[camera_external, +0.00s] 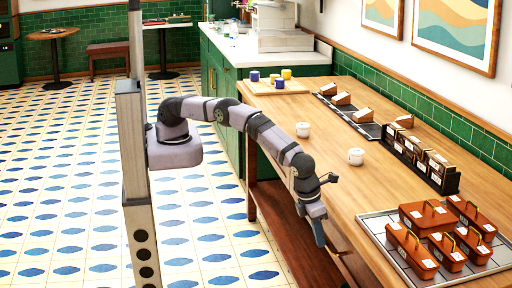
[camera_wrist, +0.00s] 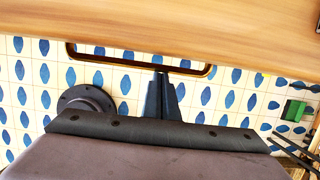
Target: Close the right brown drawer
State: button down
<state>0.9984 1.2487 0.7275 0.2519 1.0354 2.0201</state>
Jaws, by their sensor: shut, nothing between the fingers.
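My gripper (camera_external: 320,242) points down beside the front edge of the long wooden counter (camera_external: 345,185), with its fingers together and nothing between them. In the wrist view the dark fingers (camera_wrist: 161,80) reach up to a long brown handle-like bar (camera_wrist: 115,63). The bar runs along the edge of a pale wooden surface (camera_wrist: 170,22). The fingertips overlap the bar in the picture; I cannot tell whether they touch it. In the external view a dark brown panel (camera_external: 357,268) shows below the counter edge, right of my gripper. How far any drawer stands out is unclear.
A low brown shelf (camera_external: 285,222) lies under the counter. The tiled floor left of it is open.

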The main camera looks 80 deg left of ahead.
jog(key=s+r, duration=0.6)
jog(key=r, duration=0.3)
jog(key=shift+s+b, duration=0.2)
jog(key=shift+b, duration=0.25)
